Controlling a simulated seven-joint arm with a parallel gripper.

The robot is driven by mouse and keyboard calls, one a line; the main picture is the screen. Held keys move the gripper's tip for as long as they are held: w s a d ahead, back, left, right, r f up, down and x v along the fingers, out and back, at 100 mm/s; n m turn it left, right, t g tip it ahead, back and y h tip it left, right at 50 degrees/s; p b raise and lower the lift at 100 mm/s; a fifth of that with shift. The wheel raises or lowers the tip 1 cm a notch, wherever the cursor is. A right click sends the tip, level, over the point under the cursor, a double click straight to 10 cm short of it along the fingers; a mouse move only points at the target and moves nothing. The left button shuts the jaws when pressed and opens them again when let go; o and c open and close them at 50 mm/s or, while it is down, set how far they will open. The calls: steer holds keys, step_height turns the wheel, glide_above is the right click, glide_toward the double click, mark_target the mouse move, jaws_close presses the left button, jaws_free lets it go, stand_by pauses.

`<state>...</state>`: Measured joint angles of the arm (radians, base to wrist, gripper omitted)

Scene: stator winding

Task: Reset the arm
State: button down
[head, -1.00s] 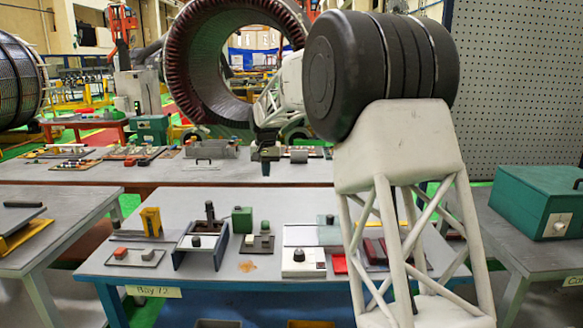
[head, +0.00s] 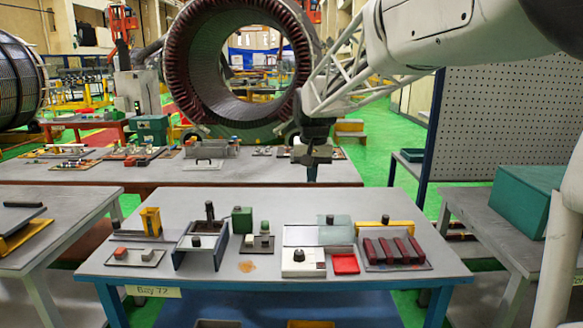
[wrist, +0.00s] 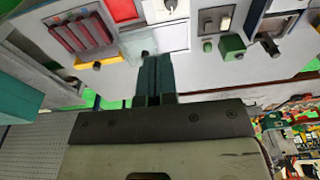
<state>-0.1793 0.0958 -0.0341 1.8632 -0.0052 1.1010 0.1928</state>
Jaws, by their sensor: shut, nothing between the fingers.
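My gripper (head: 312,170) hangs from my arm above the far side of the front table, pointing down. Its fingers are together with nothing between them. In the wrist view the closed fingers (wrist: 154,80) show over the table's back edge, near the glass-like panel. The front table (head: 200,285) carries several small stations. A rack with dark red bars (head: 395,250), a red block (head: 345,263) and a white box with a black knob (head: 302,262) stand on its right half. None of them is touched by the gripper.
A large stator ring (head: 180,70) stands behind the back bench (head: 120,176). A teal box (head: 525,205) sits on the right-hand table beside a perforated panel (head: 510,110). The yellow post (head: 151,221), green block (head: 242,219) and black knobbed lever rise from the front table.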

steer(key=s+d+f, duration=0.1)
steer(key=s+d, duration=0.3)
steer(key=s, duration=0.6)
steer(key=s+d, duration=0.4)
steer(key=s, duration=0.6)
steer(key=s+d+f, duration=0.1)
steer(key=s+f, duration=0.2)
steer(key=s, duration=0.4)
steer(key=s+d+f, duration=0.2)
steer(key=s+f, duration=0.1)
steer(key=s, duration=0.4)
steer(key=s+d+f+t, duration=0.1)
steer(key=s+d+f, duration=0.1)
steer(key=s+f, duration=0.2)
steer(key=s, duration=0.3)
steer(key=shift+s, duration=0.4)
